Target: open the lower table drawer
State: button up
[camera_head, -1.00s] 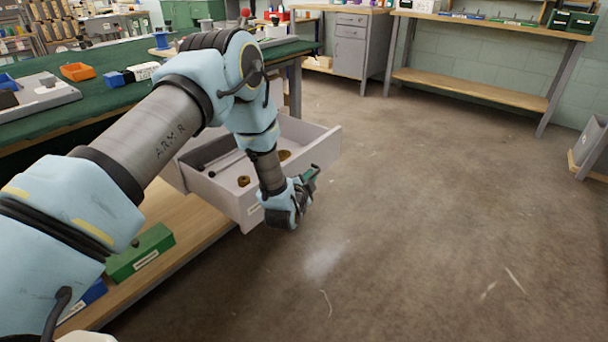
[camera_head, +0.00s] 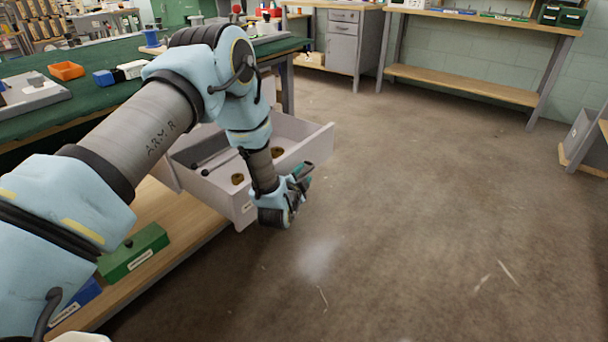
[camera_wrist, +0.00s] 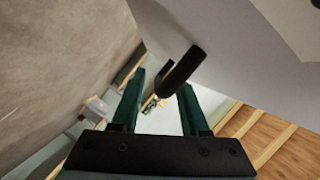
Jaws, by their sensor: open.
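A grey-white table drawer (camera_head: 212,188) stands pulled out from under the green-topped table in the head view, with rods and brown rings inside. I cannot tell whether it is the upper or lower drawer. My gripper (camera_head: 300,182) hangs just outside the drawer's front, at its outer side. In the wrist view the two green fingers (camera_wrist: 162,105) are apart. A dark hooked handle (camera_wrist: 182,75) on a pale drawer face (camera_wrist: 230,50) reaches into the picture near the gap between the fingers. I cannot tell whether they touch it. My arm hides part of the drawer in the head view.
The green table (camera_head: 85,95) carries an orange bin (camera_head: 67,70) and small boxes. A wooden lower shelf (camera_head: 185,230) holds a green box (camera_head: 134,253). A grey cabinet (camera_head: 342,50) and a workbench (camera_head: 465,85) stand at the back. The floor right of the drawer is clear.

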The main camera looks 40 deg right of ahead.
jog(key=v, duration=1)
jog(key=shift+p, duration=0.3)
